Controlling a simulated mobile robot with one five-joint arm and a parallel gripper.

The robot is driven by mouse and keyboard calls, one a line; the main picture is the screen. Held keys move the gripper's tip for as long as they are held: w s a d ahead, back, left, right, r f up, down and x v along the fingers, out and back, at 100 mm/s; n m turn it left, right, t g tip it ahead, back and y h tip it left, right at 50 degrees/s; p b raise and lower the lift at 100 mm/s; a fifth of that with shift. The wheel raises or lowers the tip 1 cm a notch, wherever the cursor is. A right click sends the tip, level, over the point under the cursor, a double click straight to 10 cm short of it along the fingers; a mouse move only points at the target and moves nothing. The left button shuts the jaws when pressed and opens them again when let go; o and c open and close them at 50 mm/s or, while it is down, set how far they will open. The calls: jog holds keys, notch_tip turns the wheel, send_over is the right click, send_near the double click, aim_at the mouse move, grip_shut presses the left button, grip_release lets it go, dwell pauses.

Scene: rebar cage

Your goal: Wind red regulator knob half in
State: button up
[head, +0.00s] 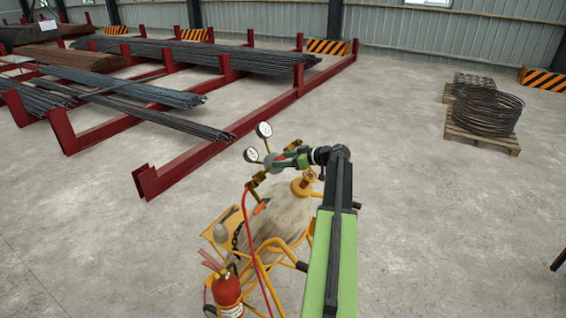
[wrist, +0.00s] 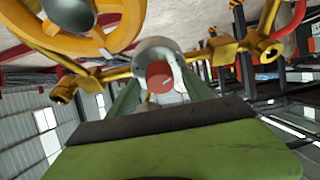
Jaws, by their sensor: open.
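The red regulator knob (wrist: 158,76) shows end-on in the wrist view, on the grey round regulator body (wrist: 157,50). My gripper (wrist: 160,88) is open, with one green finger on each side of the knob. I cannot tell whether either finger touches it. In the head view my gripper (head: 276,161) reaches left to the regulator, and the knob is hidden by it. Two white-faced gauges, an upper one (head: 264,130) and a lower one (head: 251,154), stand on the regulator.
A yellow valve handwheel (head: 303,187) sits close to my wrist. Below are a yellow cylinder cart (head: 280,247), a red hose (head: 250,232) and a red fire extinguisher (head: 227,290). Red racks of rebar (head: 205,141) fill the left back. A pallet of wire coils (head: 484,140) stands right; floor between is clear.

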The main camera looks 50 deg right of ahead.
jog(key=shift+c, duration=0.2)
grip_shut()
jog(key=shift+a+m, duration=0.1)
jog(key=shift+m, duration=0.4)
jog(key=m+h, duration=0.1)
jog(key=m, duration=0.1)
jog(key=m+h+p, duration=0.1)
jog(key=m, duration=0.2)
jog(key=shift+r, duration=0.15)
jog(key=m+h+p, duration=0.1)
jog(key=m, duration=0.2)
jog(key=m+g+h+p, duration=0.1)
jog(key=m, duration=0.3)
jog(key=shift+a+r, duration=0.1)
jog(key=m+g+p, duration=0.1)
jog(key=m, duration=0.2)
jog(key=m+p, duration=0.2)
jog(key=m, duration=0.1)
jog(key=shift+m+g+h, duration=0.4)
jog(key=m+p, duration=0.1)
jog(key=m, duration=0.1)
jog(key=m+g+p, duration=0.1)
jog(key=m, duration=0.2)
jog(key=shift+g, duration=0.3)
jog(key=shift+m+p, duration=0.3)
